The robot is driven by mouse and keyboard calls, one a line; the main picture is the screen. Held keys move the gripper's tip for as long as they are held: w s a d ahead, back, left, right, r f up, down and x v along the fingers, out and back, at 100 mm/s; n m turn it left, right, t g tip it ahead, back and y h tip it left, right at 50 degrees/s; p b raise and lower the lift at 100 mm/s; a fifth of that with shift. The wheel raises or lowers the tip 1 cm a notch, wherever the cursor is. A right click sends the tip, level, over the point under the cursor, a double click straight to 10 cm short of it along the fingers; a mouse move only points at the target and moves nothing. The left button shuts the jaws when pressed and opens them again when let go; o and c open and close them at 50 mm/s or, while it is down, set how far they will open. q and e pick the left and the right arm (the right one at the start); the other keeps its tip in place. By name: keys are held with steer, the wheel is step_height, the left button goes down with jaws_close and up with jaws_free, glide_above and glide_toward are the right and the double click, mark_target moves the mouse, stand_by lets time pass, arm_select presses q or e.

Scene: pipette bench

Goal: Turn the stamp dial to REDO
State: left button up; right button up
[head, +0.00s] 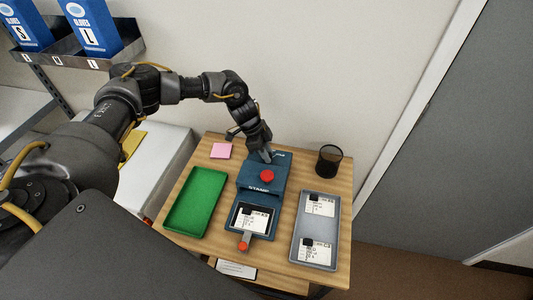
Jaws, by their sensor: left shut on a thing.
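The blue stamp machine (253,188) stands on the middle of the wooden table, with a red knob (267,175) on top and the word STAMP on its front. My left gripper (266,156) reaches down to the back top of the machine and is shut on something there. The dial is hidden behind the gripper, so its setting cannot be read. A printed card (250,220) lies in the machine's front bed, above a small red-tipped lever (243,246). My right gripper is not in view.
A green tray (180,213) lies left of the machine. A grey tray (318,228) with two cards lies right. A black mesh cup (329,160) stands back right, and pink notes (221,151) lie back left. The wall is close behind the table.

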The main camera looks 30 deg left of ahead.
arm_select(q)
steer(key=m+g+b, duration=0.1)
steer(key=m, duration=0.1)
steer(key=m+b, duration=0.2)
steer(key=shift+w+f+g, duration=0.15)
steer(key=shift+w+g, duration=0.05)
steer(key=shift+g, duration=0.2)
steer(key=shift+d+m+g+b, duration=0.1)
steer(key=shift+m+g+b, duration=0.3)
steer(key=shift+m+b, duration=0.75)
steer(key=shift+r+m, duration=0.2)
steer(key=shift+m, duration=0.05)
steer(key=o, duration=0.7)
